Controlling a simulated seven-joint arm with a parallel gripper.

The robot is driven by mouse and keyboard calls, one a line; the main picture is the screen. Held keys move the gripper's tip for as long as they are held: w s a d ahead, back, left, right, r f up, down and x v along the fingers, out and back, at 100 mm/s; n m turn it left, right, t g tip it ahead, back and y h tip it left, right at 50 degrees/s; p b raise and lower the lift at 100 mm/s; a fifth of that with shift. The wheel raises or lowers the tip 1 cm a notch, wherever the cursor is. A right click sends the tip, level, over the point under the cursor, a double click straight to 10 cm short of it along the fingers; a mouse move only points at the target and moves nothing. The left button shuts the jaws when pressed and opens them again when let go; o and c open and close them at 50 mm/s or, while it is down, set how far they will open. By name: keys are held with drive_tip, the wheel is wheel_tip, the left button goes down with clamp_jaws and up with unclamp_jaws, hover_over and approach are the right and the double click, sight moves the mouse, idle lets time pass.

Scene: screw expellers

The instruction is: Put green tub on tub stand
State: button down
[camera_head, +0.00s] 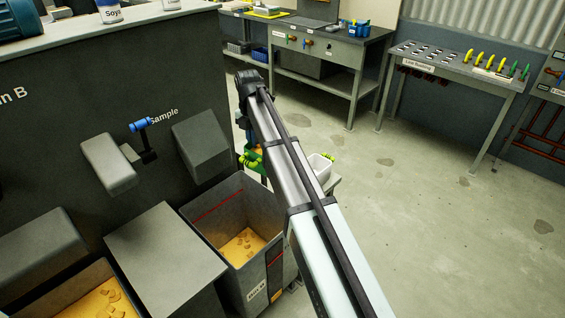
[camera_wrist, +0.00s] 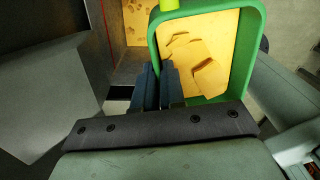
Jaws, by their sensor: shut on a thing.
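The green tub (camera_wrist: 250,60) fills the upper right of the wrist view, with yellow flat pieces inside and a yellow handle at its far rim. My gripper (camera_wrist: 159,68) is shut on the tub's near left wall. In the head view the green tub (camera_head: 251,157) shows only in part, with yellow handles, left of my arm, which hides the rest. It is by the back right corner of the grey bin. A pale surface (camera_head: 334,182), possibly the tub stand, shows right of my arm under a white tub (camera_head: 320,167); most of it is hidden.
The grey open bin (camera_head: 220,215) with yellow cake pieces stands left of my arm. A grey machine panel (camera_head: 60,130) with chutes and a blue-handled sample valve (camera_head: 141,124) rises at left. Workbenches (camera_head: 330,45) line the back. The floor at right is clear.

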drive_tip(key=w+d+f+m, duration=0.2)
drive_tip(key=w+d+f, duration=0.3)
drive_tip(key=w+d, duration=0.5)
drive_tip(key=w+f, duration=0.3)
drive_tip(key=w, duration=0.7)
drive_tip(key=f, duration=0.9)
drive_tip(key=shift+a+f, duration=0.1)
drive_tip(key=shift+a, duration=0.3)
drive_tip(key=c, duration=1.7)
unclamp_jaws()
drive_tip(key=o, duration=0.5)
